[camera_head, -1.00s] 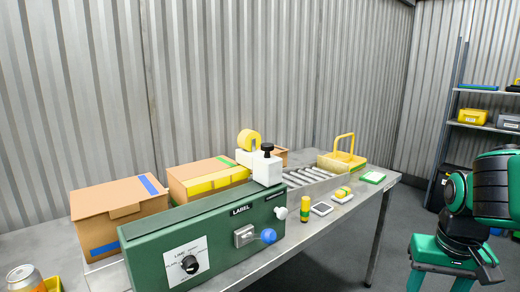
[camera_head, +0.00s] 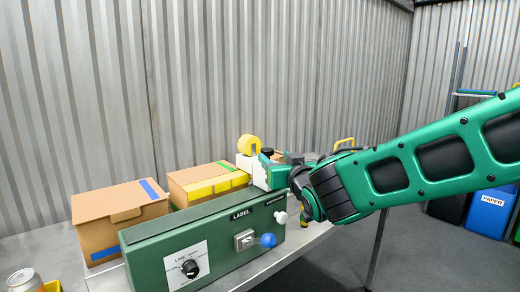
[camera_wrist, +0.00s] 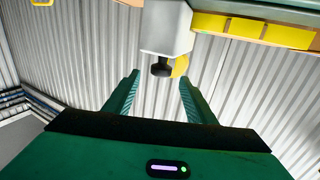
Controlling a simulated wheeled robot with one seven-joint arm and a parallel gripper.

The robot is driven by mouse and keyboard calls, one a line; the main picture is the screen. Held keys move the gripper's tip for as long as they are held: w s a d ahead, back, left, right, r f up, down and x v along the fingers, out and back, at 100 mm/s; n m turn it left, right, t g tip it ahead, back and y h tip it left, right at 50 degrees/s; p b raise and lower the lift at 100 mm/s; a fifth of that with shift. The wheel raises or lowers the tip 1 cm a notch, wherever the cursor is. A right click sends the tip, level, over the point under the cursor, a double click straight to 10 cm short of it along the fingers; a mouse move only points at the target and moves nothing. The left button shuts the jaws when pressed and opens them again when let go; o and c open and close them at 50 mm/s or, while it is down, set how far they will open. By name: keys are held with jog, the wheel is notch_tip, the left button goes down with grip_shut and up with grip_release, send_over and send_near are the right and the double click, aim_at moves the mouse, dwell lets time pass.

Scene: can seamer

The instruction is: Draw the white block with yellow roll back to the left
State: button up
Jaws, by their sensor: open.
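The white block (camera_head: 243,162) with the yellow roll (camera_head: 249,145) stands at the right end of the green machine, partly hidden by my gripper (camera_head: 272,170). In the wrist view the white block (camera_wrist: 166,25) shows at the top, upside down, with its black knob (camera_wrist: 160,68) and the yellow roll (camera_wrist: 181,66). My gripper (camera_wrist: 158,88) is open, its two fingers pointing toward the block. The knob appears between the fingertips in that view; I see no contact.
The green machine (camera_head: 205,235) carries a dial panel (camera_head: 187,266) and a blue knob (camera_head: 268,240). Two cardboard boxes (camera_head: 118,212) stand behind it. My arm hides most of the roller conveyor and the right table end. A can (camera_head: 25,279) stands at lower left.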

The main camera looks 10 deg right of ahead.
jog(key=shift+w+a, duration=0.3)
jog(key=shift+w, duration=0.25)
jog(key=shift+d+r, duration=0.15)
jog(key=shift+r, duration=0.15)
jog(key=w, duration=0.7)
jog(key=w+a, duration=0.1)
jog(key=w, duration=0.2)
jog(key=shift+w+f, duration=0.1)
jog(key=shift+w, duration=0.15)
jog(key=shift+c, duration=0.4)
jog(key=shift+d, duration=0.1)
grip_shut()
